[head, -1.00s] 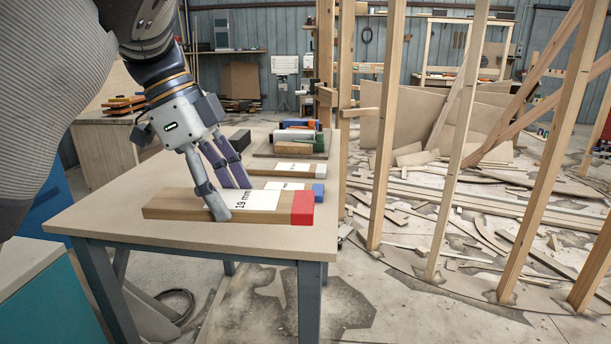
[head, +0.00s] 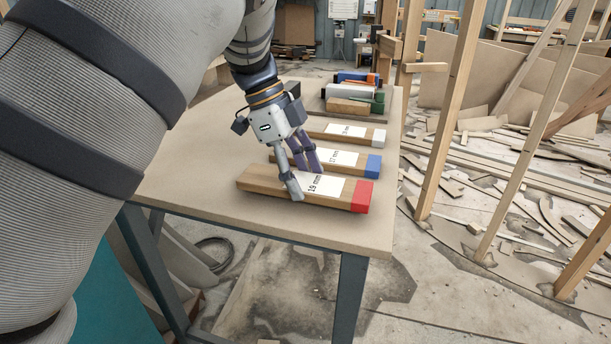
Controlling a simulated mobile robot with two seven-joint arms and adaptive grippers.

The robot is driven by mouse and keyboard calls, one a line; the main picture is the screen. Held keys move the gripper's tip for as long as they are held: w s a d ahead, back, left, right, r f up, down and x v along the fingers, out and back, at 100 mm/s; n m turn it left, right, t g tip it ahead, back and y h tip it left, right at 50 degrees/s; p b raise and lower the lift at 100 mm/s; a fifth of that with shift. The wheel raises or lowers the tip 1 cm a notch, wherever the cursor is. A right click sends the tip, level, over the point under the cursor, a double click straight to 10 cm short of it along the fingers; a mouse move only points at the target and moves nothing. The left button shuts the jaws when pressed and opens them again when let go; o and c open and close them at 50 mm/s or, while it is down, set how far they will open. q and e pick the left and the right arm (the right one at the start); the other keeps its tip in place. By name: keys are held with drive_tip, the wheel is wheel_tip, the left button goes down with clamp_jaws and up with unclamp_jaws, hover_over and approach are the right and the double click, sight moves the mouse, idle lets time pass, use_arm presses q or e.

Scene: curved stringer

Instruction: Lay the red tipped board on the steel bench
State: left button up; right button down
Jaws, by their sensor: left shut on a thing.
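The red tipped board (head: 330,200) is a wooden block with a white label reading 19 mm and a red right end. It is at the near side of a tan-topped table with dark steel legs (head: 200,215). My left gripper (head: 297,180) is shut on the board around its middle, with fingers on both long sides. The board looks on or very close to the tabletop; I cannot tell if it is lifted. My right gripper is not in view. I cannot tell whether this table is the steel bench.
Behind it lie a blue tipped board (head: 350,162) and a white tipped board (head: 345,133). A tray with several colored items (head: 355,95) is at the table's far end. Upright wooden studs (head: 450,115) stand to the right, over a floor littered with offcuts.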

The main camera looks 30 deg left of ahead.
use_arm(q)
drive_tip(key=shift+s+d+f, duration=0.15)
drive_tip(key=shift+s+f, duration=0.15)
drive_tip(key=shift+f, duration=0.35)
drive_tip(key=shift+s+d+r, duration=0.1)
drive_tip(key=shift+s, duration=0.1)
drive_tip(key=shift+w+f, duration=0.25)
drive_tip(key=o, duration=1.3)
drive_tip(key=shift+o, duration=0.3)
drive_tip(key=shift+r, duration=0.1)
drive_tip(key=v, duration=1.2)
